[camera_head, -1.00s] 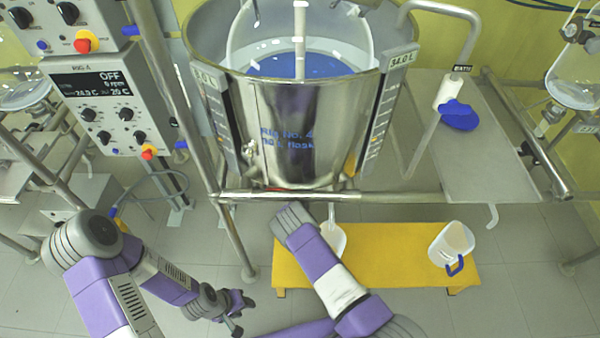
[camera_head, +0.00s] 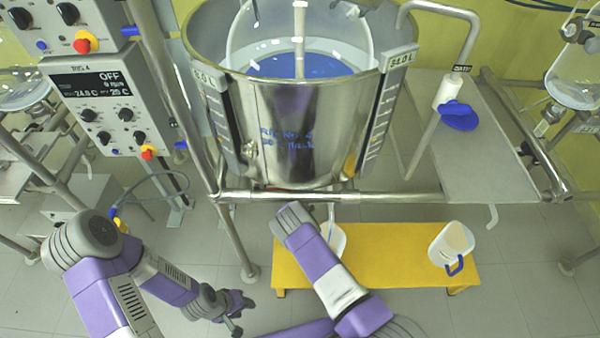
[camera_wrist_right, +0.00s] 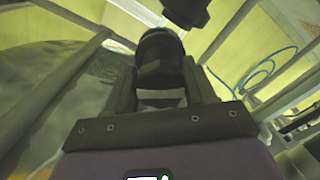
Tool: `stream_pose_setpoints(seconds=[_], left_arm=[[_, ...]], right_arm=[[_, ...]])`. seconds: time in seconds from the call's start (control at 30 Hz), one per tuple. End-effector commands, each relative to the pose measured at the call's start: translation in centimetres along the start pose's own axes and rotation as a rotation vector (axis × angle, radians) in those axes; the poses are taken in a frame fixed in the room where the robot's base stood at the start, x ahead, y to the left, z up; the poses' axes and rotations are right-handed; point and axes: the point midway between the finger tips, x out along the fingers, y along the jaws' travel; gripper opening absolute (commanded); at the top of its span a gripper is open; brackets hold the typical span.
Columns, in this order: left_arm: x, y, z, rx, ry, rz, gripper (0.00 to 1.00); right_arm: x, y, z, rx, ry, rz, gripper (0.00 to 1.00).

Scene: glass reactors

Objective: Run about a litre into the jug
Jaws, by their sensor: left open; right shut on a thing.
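The steel vessel (camera_head: 300,130) stands in its frame with blue liquid inside. Below it, a pale container (camera_head: 335,238) is on the yellow bench, partly hidden by my right arm; a thin outlet tube shows above it. In the right wrist view, my right gripper (camera_wrist_right: 160,90) is shut on a dark rounded knob (camera_wrist_right: 160,52). My left gripper (camera_head: 235,310) is open and empty, low at left of the bench.
The yellow bench (camera_head: 400,260) has a clear stretch between the container and the jug. A control box (camera_head: 115,105) reading OFF is mounted at left. Steel frame bars (camera_head: 400,197) cross in front of the vessel. A grey side table (camera_head: 490,150) stands at right.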

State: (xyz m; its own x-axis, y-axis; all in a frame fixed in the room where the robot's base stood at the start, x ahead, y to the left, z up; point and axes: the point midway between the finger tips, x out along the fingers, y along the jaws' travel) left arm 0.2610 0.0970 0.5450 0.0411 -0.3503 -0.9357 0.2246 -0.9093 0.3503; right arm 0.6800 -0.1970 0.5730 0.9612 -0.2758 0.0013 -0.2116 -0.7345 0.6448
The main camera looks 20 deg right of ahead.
Motion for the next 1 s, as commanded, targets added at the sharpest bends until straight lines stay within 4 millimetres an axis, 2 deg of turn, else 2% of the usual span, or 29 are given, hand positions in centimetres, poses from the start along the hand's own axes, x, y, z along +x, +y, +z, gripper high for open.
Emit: stream_pose_setpoints(seconds=[0.27, 0.67, 0.7, 0.83, 1.0], left_arm=[[0.0, -0.01, 0.0, 0.0, 0.0, 0.0, 0.44], [0.0, 0.0, 0.0, 0.0, 0.0, 0.0, 0.44], [0.01, 0.0, 0.0, 0.0, 0.0, 0.0, 0.44], [0.0, 0.0, 0.0, 0.0, 0.0, 0.0, 0.44], [0.0, 0.0, 0.0, 0.0, 0.0, 0.0, 0.44]], right_arm=[[-0.12, -0.06, 0.25, -0.071, -0.005, -0.002, 0.24], [-0.14, -0.06, 0.31, -0.078, -0.007, -0.003, 0.24], [-0.14, -0.06, 0.32, -0.078, -0.007, -0.003, 0.58], [-0.11, -0.04, 0.25, -0.077, -0.005, -0.002, 0.78], [-0.06, -0.01, 0.15, -0.076, -0.003, -0.001, 0.78]])
